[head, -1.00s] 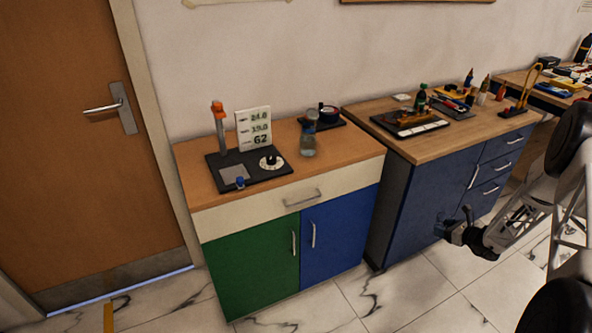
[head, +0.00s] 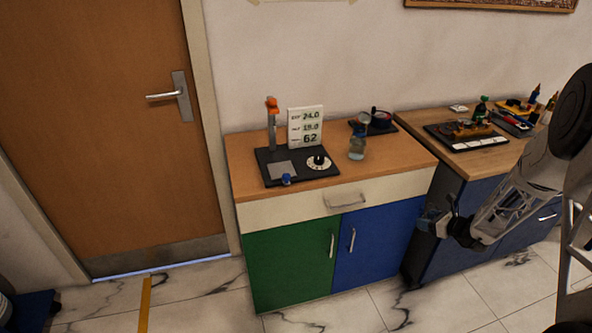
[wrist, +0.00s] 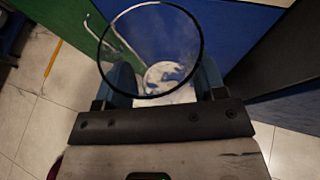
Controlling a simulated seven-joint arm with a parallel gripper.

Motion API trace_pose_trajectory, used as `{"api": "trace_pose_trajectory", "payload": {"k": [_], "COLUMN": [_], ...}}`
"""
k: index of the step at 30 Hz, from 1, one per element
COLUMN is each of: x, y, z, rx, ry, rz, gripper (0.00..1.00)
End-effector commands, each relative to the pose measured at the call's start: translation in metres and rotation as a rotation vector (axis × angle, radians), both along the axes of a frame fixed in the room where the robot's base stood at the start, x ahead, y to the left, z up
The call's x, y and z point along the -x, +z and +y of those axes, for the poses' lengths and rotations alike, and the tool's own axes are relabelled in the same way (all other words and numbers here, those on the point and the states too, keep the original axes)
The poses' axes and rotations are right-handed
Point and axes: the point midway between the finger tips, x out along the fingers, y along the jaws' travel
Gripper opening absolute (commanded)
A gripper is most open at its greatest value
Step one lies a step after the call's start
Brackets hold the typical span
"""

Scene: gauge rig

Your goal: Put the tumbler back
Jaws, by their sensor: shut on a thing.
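The tumbler (wrist: 150,42) is a clear glass with a dark rim, its open mouth facing the wrist camera. My gripper (wrist: 167,82) is shut on it, with a blue finger on either side. In the head view my gripper (head: 430,219) is at the right front edge of the green and blue cabinet, below its top. The tumbler is too small and dark to make out clearly there.
The cabinet's wooden top (head: 235,160) carries a black gauge rig (head: 265,172) with a number card (head: 306,127), a clear jar (head: 357,146) and a small dark device (head: 380,120). A cluttered desk (head: 440,158) stands right. Front top edge is partly clear.

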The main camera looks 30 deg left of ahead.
Motion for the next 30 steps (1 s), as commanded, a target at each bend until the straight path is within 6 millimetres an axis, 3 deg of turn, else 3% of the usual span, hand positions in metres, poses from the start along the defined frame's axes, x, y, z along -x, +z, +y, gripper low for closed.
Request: {"api": "trace_pose_trajectory", "payload": {"k": [3, 17, 30], "x": [0.009, 0.055, 0.121], "y": [0.018, 0.081, 0.138], "z": [0.036, 0.158, 0.264], "rx": [0.001, 0.001, 0.000], "ry": [0.033, 0.146, 0.252], "rz": [-0.001, -0.003, -0.001], "gripper": [0.36, 0.36, 0.36]}}
